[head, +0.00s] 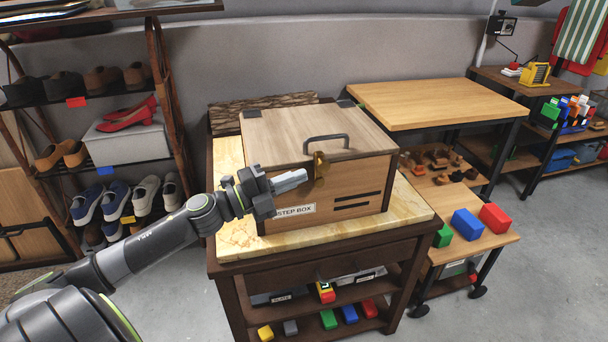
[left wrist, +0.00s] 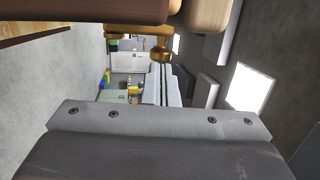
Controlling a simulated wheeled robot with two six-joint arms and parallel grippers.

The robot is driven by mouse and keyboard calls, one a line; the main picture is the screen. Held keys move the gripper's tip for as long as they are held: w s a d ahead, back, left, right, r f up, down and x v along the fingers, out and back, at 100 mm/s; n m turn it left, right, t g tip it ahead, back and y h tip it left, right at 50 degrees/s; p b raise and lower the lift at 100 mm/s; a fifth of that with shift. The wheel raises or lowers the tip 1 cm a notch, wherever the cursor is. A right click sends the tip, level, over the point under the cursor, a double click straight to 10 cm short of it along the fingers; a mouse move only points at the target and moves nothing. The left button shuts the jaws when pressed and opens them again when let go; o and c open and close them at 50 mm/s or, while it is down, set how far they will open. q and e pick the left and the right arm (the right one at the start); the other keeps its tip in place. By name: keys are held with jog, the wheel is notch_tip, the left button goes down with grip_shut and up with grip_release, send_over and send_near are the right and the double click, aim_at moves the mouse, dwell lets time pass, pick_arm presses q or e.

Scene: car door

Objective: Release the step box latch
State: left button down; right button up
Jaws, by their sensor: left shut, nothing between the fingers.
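The wooden step box (head: 362,181) stands on a light stone-topped table, with its lid (head: 290,128) down and a dark handle on top. A label reading "STEP BOX" is on its front, partly behind my gripper. The brass latch (head: 320,167) is at the front edge of the lid, left of the slots. My left gripper (head: 303,175) is shut and empty, its fingertips just left of the latch. I cannot tell whether they touch. In the left wrist view, a brass-coloured part (left wrist: 160,51) shows at the top. My right gripper is not in view.
A shoe rack (head: 80,150) stands at the left. A wooden table (head: 435,103) and a low shelf with coloured blocks (head: 467,224) are at the right. The stone top (head: 240,238) is bare around the box. Bins and blocks lie on shelves below.

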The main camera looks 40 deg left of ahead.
pick_arm(q)
jog(key=shift+w+d+r+p, duration=0.3)
jog(key=shift+w+d+p, duration=0.05)
jog(key=shift+w+p, duration=0.2)
jog(key=shift+w+d, duration=0.15)
jog(key=shift+w, duration=0.1)
jog(key=shift+w+d+f+p, duration=0.1)
jog(key=shift+w+p, duration=0.1)
jog(key=shift+p, duration=0.15)
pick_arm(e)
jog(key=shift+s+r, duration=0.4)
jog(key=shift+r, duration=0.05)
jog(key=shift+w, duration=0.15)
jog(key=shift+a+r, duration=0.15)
